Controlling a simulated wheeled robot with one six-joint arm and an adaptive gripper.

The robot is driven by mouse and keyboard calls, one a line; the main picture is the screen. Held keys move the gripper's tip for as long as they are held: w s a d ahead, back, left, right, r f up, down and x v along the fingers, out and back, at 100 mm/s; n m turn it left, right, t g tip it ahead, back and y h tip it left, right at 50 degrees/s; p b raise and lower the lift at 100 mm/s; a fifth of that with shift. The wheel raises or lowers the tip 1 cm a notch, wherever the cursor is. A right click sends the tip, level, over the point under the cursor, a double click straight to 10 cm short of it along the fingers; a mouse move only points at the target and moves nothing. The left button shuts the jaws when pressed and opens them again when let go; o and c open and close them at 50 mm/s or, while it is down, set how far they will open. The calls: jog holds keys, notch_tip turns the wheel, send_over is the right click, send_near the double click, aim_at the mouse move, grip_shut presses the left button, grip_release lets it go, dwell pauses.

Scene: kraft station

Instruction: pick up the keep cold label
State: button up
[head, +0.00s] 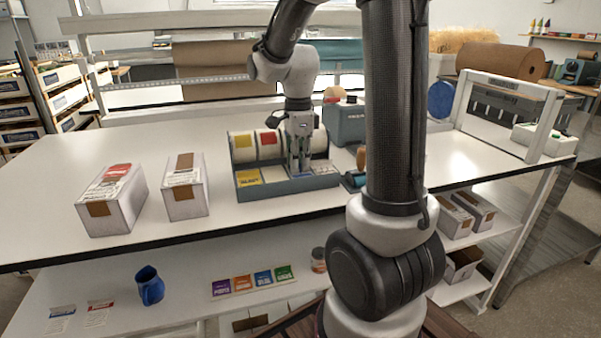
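A grey label holder (285,187) stands on the white bench with several label rolls at its back. A yellow label (242,141) and a red label (268,138) show on the rolls, and another yellow label (248,177) lies in the left front compartment. I cannot read which label is the keep cold one. My gripper (299,172) points straight down over the right-centre part of the holder, its fingertips low at the front compartments. It hides part of the rolls and compartments behind it. Whether its fingers hold a label is too small to tell.
Two white boxes (111,203) (185,190) stand left on the bench. A grey machine (345,122) is behind the holder. Bare bench lies between boxes and holder.

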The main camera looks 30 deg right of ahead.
grip_shut()
